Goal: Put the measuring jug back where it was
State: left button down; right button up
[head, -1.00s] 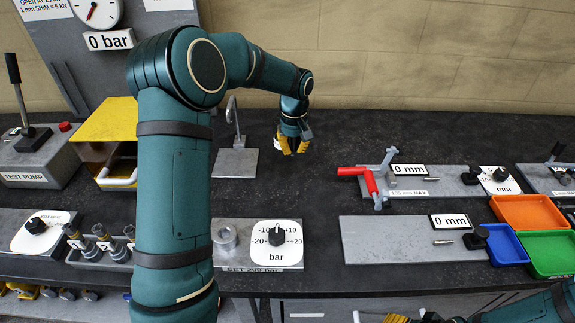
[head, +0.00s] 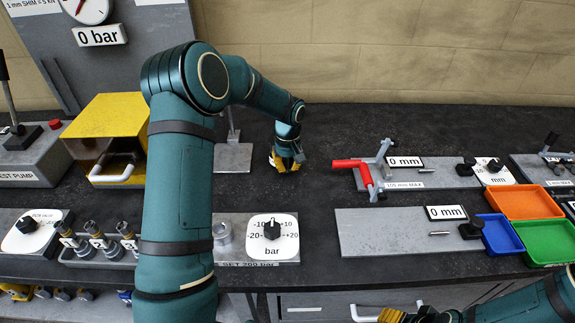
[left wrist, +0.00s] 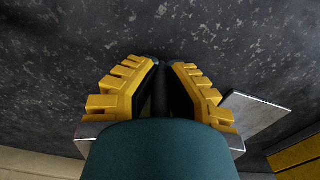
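I see no measuring jug in either view. My left gripper (head: 288,163) is above the back middle of the dark bench, pointing down, just right of a grey stand plate (head: 233,157). In the left wrist view its yellow fingers (left wrist: 165,64) come close together at the tips, with only a narrow dark gap and no object seen between them. Bare speckled bench top lies beyond the tips. My right gripper (head: 390,315) shows only in part at the bottom edge, in front of the bench, its fingertips mostly cut off.
A yellow box (head: 108,125) and a test pump (head: 32,150) stand at the left. A clamp with a red handle (head: 352,165), an orange tray (head: 523,202), a blue tray (head: 500,236) and a green tray (head: 545,240) are at the right. The bench's back middle is clear.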

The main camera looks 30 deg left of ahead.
pick_arm(q)
jog(key=c, duration=1.1)
grip_release()
jog(key=shift+c, duration=0.2)
notch_tip(320, 180, up, 12)
jog(key=shift+r+p, duration=0.1)
jog(key=shift+p, duration=0.6)
